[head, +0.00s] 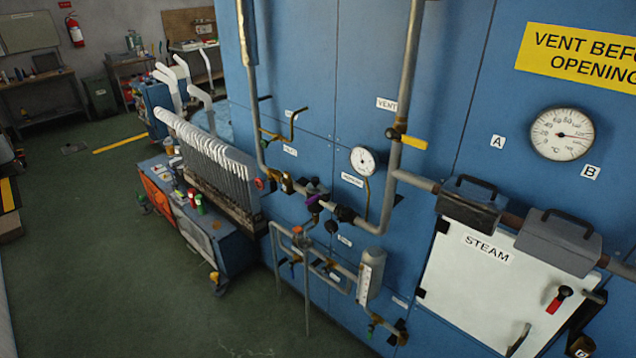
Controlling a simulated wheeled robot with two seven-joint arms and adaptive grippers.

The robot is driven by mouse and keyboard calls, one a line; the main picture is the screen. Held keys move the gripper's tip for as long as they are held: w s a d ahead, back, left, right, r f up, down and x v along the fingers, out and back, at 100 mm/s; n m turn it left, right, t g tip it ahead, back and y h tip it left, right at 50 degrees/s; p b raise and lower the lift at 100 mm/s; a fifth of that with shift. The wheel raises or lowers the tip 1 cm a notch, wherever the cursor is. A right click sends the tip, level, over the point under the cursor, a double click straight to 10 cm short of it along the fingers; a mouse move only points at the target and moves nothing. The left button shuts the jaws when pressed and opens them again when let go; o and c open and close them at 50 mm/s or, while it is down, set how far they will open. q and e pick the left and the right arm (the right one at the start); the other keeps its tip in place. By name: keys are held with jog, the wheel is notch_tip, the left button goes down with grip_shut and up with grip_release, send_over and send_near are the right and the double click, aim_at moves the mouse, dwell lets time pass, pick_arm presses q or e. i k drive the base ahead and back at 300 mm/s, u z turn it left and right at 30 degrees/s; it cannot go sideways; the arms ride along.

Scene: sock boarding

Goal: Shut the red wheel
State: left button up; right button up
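A small red wheel (259,184) shows at the left edge of the blue panel, at the end of a brass valve (286,183) on the pipework. It is small and seen at a slant, so I cannot tell how far it is turned. Neither of my grippers is in view, and nothing touches the wheel.
A rack of white socks (215,165) stands left of the panel. A white STEAM door (480,290) is at right. Green floor (100,260) is open at left.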

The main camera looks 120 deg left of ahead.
aim_at(260, 184)
jog(key=u, duration=4.3)
